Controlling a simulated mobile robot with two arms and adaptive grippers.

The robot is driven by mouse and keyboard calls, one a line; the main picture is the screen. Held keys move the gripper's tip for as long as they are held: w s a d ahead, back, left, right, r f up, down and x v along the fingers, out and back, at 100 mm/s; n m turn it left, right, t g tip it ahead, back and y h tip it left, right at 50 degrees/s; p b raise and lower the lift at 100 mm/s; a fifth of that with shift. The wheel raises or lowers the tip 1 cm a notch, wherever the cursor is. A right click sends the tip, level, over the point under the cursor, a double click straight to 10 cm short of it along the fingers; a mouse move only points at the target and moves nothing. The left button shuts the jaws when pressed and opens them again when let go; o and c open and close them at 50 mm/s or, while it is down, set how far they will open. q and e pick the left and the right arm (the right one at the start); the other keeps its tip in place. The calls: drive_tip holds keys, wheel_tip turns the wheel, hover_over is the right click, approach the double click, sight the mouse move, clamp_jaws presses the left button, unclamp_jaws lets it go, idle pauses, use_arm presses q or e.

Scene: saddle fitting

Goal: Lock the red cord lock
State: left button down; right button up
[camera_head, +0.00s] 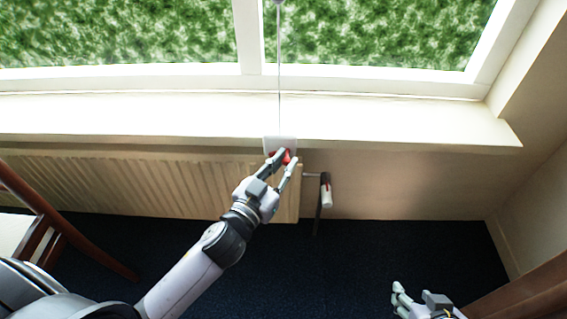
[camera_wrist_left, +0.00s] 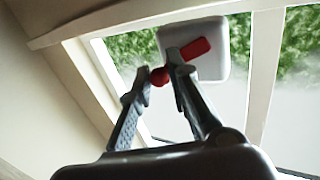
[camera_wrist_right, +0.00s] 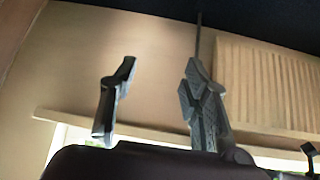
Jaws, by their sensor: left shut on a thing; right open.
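The red cord lock (camera_head: 285,157) sits on a white block (camera_head: 279,144) at the front edge of the windowsill. In the left wrist view it shows as a red lever (camera_wrist_left: 197,48) and a round red part (camera_wrist_left: 159,77) on the white block (camera_wrist_left: 210,60). My left gripper (camera_head: 287,159) is at the block, with its fingers shut on the cord lock. The fingers cover part of the red. A thin cord (camera_head: 280,85) runs straight up from the block across the window. My right gripper (camera_head: 398,292) is open and empty, low and away from the lock.
A radiator (camera_head: 130,185) stands below the sill (camera_head: 400,120), with a valve (camera_head: 326,190) at its right end. A wooden chair (camera_head: 65,235) stands at the left. Brown wood (camera_head: 520,297) fills the lower right corner. Dark floor (camera_head: 360,255) between them is clear.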

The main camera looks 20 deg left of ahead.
use_arm(q)
drive_tip(key=m+p, duration=0.1)
drive_tip(key=p, duration=0.2)
drive_tip(key=shift+d+r+g+p, duration=0.15)
drive_tip(key=shift+r+g+p, duration=0.05)
drive_tip(key=shift+g+p, duration=0.2)
use_arm(e)
drive_tip(key=s+d+f+g+h, duration=0.1)
drive_tip(key=s+d+f+g, duration=0.1)
drive_tip(key=s+g, duration=0.35)
use_arm(q)
drive_tip(key=shift+d+f+m+g+y+p, duration=0.1)
drive_tip(key=shift+f+m+g+y+p, duration=0.3)
drive_tip(key=shift+m+p, duration=0.7)
drive_tip(key=shift+f+m+g+y+p, duration=0.15)
drive_tip(key=shift+f+m+p, duration=0.3)
drive_tip(key=shift+p, duration=1.25)
use_arm(e)
drive_tip(key=s+f, duration=0.2)
drive_tip(key=f, duration=0.7)
drive_tip(key=s+f, duration=0.2)
drive_tip(key=f, duration=0.8)
drive_tip(key=shift+d+f, duration=0.15)
drive_tip(key=shift+f, duration=0.05)
use_arm(q)
drive_tip(key=c, duration=1.8)
unclamp_jaws()
drive_tip(key=v, duration=1.2)
